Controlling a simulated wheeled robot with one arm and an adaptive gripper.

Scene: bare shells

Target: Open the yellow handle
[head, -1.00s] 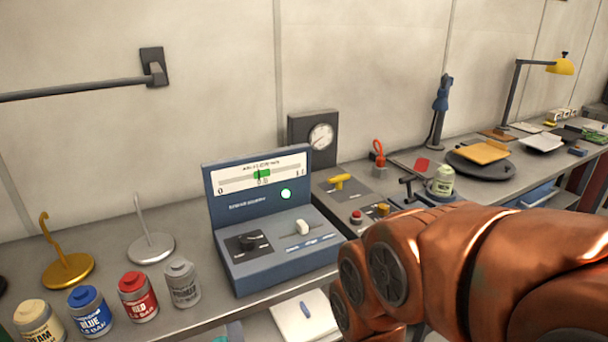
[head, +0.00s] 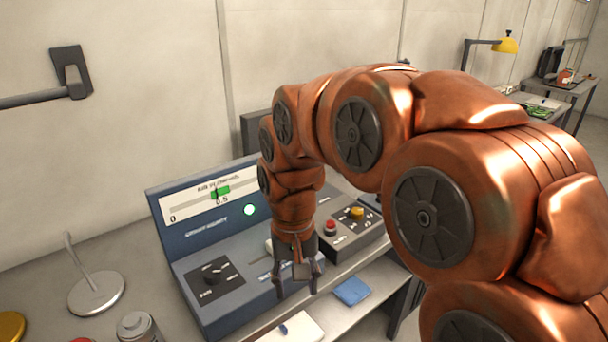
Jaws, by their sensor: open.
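My gripper (head: 297,286) is open and points down over the right part of the blue console (head: 208,240), with nothing visible between its fingers. I cannot tell whether its fingertips touch the console. The yellow handle does not show now; the place on the grey panel where it stood earlier is behind my arm.
The console has a black dial (head: 212,269) and a lit green lamp (head: 249,210). A blue cloth (head: 352,290) lies on a lower shelf. My arm covers much of the bench.

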